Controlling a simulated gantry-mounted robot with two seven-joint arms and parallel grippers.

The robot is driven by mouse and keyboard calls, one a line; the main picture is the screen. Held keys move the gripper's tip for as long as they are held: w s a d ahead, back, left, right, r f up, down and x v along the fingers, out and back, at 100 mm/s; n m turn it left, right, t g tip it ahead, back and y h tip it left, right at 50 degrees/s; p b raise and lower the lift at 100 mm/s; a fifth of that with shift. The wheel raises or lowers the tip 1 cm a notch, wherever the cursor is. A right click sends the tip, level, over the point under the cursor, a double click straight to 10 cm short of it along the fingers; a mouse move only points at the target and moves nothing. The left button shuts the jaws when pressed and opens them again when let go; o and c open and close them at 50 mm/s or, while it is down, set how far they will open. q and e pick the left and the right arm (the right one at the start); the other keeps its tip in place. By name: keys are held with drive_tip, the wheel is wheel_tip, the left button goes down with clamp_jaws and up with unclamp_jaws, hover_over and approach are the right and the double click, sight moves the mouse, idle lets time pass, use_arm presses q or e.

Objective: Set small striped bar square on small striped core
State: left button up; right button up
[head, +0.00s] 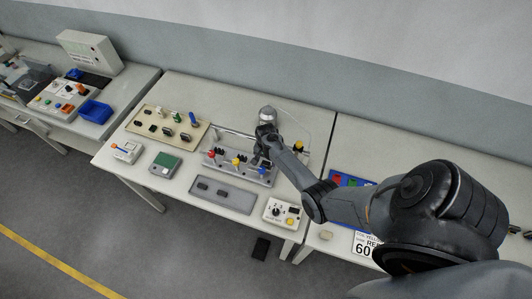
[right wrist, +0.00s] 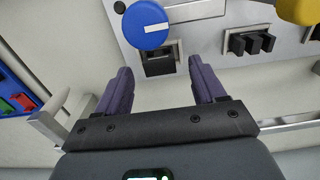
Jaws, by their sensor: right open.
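I cannot tell for sure which part is the small striped bar or the small striped core; no stripes are clear. In the right wrist view my right gripper (right wrist: 160,78) is open and empty. A small black block (right wrist: 159,63) on a grey panel (right wrist: 198,14) lies just past and between its fingertips, apart from them. A ridged black block (right wrist: 250,42) sits farther right on the panel. In the head view my right gripper (head: 260,159) is over the back right of the grey panel (head: 232,170), partly hidden by my arm. My left gripper is not in view.
A blue knob (right wrist: 145,24) and a yellow knob (right wrist: 299,9) rise near the fingers. A beige board (head: 150,115) with pegs and black parts, a grey tray (head: 235,199) with two dark pieces, and a dial box (head: 282,212) share the table.

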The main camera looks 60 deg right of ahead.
wheel_tip(320, 180, up, 10)
drive_tip(key=f, duration=0.1)
drive_tip(key=s+a+r+n+t+p, duration=0.1)
drive_tip(key=s+a+r+n, duration=0.4)
drive_tip(key=a, duration=0.4)
drive_tip(key=s+a+r+n+t+p, duration=0.1)
drive_tip(key=s+a+r+n, duration=0.5)
drive_tip(key=a, duration=0.4)
drive_tip(key=s+a+r+n+t+p, duration=0.1)
drive_tip(key=s+a+r+n, duration=0.4)
drive_tip(key=a, duration=0.5)
drive_tip(key=shift+s+a+r+n+t, duration=0.2)
drive_tip(key=shift+s+a+n+t, duration=0.1)
drive_tip(key=shift+n, duration=0.7)
